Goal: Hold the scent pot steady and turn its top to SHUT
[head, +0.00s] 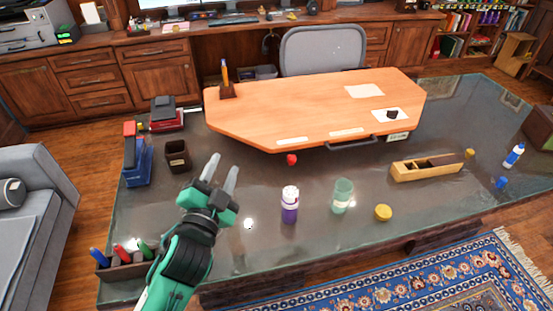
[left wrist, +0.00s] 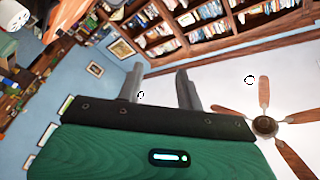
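A small purple pot with a whitish top (head: 290,205) stands upright on the glass table and looks like the scent pot. Any lettering or SHUT mark on it is too small to read. My left gripper (head: 222,171) is to the left of the pot, clear of it, with its fingers pointing up. In the left wrist view the two fingers (left wrist: 159,70) are apart with nothing between them, so it is open and empty. That view faces the ceiling and shelves, and I cannot make out the pot there. My right gripper is not in view.
A green glass jar (head: 342,196) stands just right of the pot, with a yellow round piece (head: 383,212) beyond it. A wooden divided box (head: 408,174) is further right. A dark cup (head: 177,156) and a pen tray (head: 126,269) are left. Bare glass lies between gripper and pot.

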